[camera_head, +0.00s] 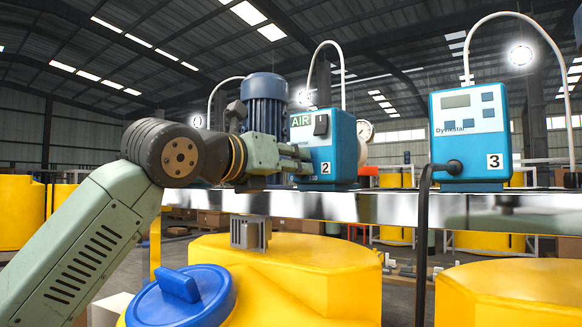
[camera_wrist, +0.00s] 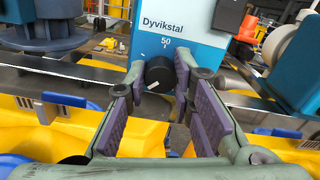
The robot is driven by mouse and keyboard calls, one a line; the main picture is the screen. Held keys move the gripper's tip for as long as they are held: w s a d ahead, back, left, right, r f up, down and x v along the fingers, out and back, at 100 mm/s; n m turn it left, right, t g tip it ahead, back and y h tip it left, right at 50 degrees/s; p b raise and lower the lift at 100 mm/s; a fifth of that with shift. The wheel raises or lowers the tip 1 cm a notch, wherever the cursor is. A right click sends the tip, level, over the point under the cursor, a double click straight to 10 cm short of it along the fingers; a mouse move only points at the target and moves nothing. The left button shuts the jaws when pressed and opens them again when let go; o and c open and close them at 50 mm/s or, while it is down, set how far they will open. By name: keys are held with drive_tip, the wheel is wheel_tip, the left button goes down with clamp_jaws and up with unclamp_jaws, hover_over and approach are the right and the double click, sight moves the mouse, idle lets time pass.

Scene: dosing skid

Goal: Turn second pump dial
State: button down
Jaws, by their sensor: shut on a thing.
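The second pump (camera_head: 340,150) is a blue box marked 2, with an AIR tag on its upper left. In the wrist view its pale front panel (camera_wrist: 150,48) reads "Dyvikstal", with 50 above a black round dial (camera_wrist: 158,72). A white mark on the dial's face points to the lower left. My gripper (camera_wrist: 159,78) has its fingertips on either side of the dial, shut on it. In the head view my gripper (camera_head: 297,164) reaches the pump's left side; the dial is hidden there.
A third pump (camera_head: 470,135), marked 3, stands to the right with a black cable hanging down. A blue motor (camera_head: 264,100) rises behind my wrist. The pumps stand on a shiny metal rail (camera_head: 400,209) above yellow tanks (camera_head: 330,262).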

idle(0.3)
drive_tip(key=c, duration=1.4)
unclamp_jaws()
drive_tip(key=shift+o, duration=0.2)
drive_tip(key=v, duration=1.2)
